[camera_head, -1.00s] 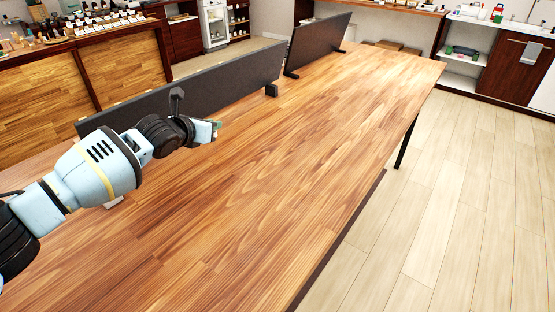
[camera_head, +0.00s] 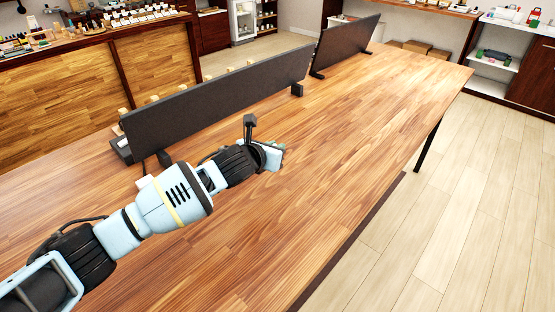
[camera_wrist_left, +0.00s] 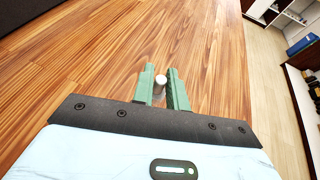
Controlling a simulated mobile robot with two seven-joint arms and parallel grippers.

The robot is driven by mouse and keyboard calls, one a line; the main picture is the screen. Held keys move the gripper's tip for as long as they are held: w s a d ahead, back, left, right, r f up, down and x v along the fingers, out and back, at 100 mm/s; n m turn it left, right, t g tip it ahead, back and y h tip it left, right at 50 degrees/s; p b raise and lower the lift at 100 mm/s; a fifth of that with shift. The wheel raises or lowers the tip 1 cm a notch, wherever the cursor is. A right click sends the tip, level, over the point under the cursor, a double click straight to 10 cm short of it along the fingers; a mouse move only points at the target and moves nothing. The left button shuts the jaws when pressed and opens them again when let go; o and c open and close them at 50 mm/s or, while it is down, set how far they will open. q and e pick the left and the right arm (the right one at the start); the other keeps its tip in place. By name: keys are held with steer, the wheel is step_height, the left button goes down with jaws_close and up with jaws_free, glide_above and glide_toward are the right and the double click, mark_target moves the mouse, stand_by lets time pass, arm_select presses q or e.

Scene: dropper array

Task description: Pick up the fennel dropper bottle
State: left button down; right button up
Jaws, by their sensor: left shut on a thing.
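My left gripper (camera_head: 279,150) is held above the wooden table in the head view. In the left wrist view its two green fingers (camera_wrist_left: 161,76) are shut on a small bottle with a pale, rounded top (camera_wrist_left: 160,81). Only the top of this bottle shows; its body and any label are hidden, so I cannot read whether it is the fennel one. In the head view the bottle cannot be made out at the fingertips. My right gripper is in neither view.
The long wooden table (camera_head: 330,170) is bare around my left gripper. Dark upright panels (camera_head: 220,95) stand along its far edge. Behind them, a wooden counter (camera_head: 100,95) carries many small items. Pale floor (camera_head: 470,210) lies open to the right.

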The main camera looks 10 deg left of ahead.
arm_select(q)
steer(key=shift+s+d, duration=0.2)
steer(key=shift+d, duration=0.1)
steer(key=f, duration=0.3)
steer(key=shift+s+d+f, duration=0.1)
steer(key=shift+s+d, duration=0.15)
steer(key=shift+f, duration=0.2)
steer(key=shift+f, duration=0.1)
steer(key=c, duration=1.4)
jaws_free()
